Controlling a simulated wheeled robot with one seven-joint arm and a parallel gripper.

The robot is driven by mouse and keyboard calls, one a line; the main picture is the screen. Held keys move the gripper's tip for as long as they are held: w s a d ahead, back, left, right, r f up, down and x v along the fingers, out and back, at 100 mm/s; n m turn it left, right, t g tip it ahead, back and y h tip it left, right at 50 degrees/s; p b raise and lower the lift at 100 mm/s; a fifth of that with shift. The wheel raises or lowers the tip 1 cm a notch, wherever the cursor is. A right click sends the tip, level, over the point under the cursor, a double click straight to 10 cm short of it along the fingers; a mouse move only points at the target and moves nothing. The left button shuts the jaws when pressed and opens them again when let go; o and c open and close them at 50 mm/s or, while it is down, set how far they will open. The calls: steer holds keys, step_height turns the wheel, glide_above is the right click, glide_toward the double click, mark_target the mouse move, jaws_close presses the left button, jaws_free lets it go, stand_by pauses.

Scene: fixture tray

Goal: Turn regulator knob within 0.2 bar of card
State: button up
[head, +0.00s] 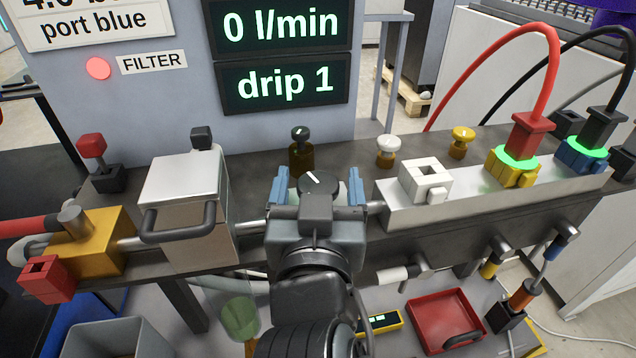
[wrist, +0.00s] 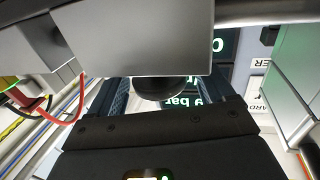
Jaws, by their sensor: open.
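The regulator knob (head: 318,184) is black with a white pointer mark, in the middle of the head view. My gripper (head: 317,190) is open, with one blue finger on each side of the knob; I cannot tell whether they touch it. In the wrist view a dark round part, likely the knob (wrist: 160,88), shows between the fingers below a grey block (wrist: 135,38). The white card (head: 95,22) at upper left reads "port blue"; its upper line, seemingly "4.0 bar", is cut off. No pressure reading is legible; the wrist view shows only part of a "bar" display (wrist: 182,101).
Displays above read "0 l/min" (head: 282,26) and "drip 1" (head: 283,82). A filter housing (head: 183,185) with a black handle stands left. A small dark knob (head: 300,135) tops a brown bowl behind. The manifold (head: 400,205) with yellow (head: 512,172) and blue (head: 583,158) couplings stands right.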

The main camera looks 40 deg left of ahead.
steer(key=v, duration=0.7)
steer(key=shift+s+d, duration=0.25)
steer(key=shift+s, duration=0.05)
stand_by(1.6)
steer(key=d+f+h, duration=0.2)
steer(key=d+f, duration=0.5)
steer(key=d, duration=0.2)
steer(key=s+d+f+m+h, duration=0.25)
steer(key=s+d, duration=0.35)
steer(key=d, duration=0.5)
steer(key=s+d+f+m+h, duration=0.2)
steer(key=s+d+f, duration=0.3)
steer(key=d, duration=0.6)
steer(key=s+d+r+m+h, duration=0.35)
steer(key=s+d, duration=0.35)
steer(key=s, duration=0.3)
step_height(320, 180, up, 15)
steer(key=p, duration=1.5)
steer(key=shift+s+n+h, duration=0.3)
steer(key=shift+s+n, duration=0.05)
steer(key=shift+n, duration=0.05)
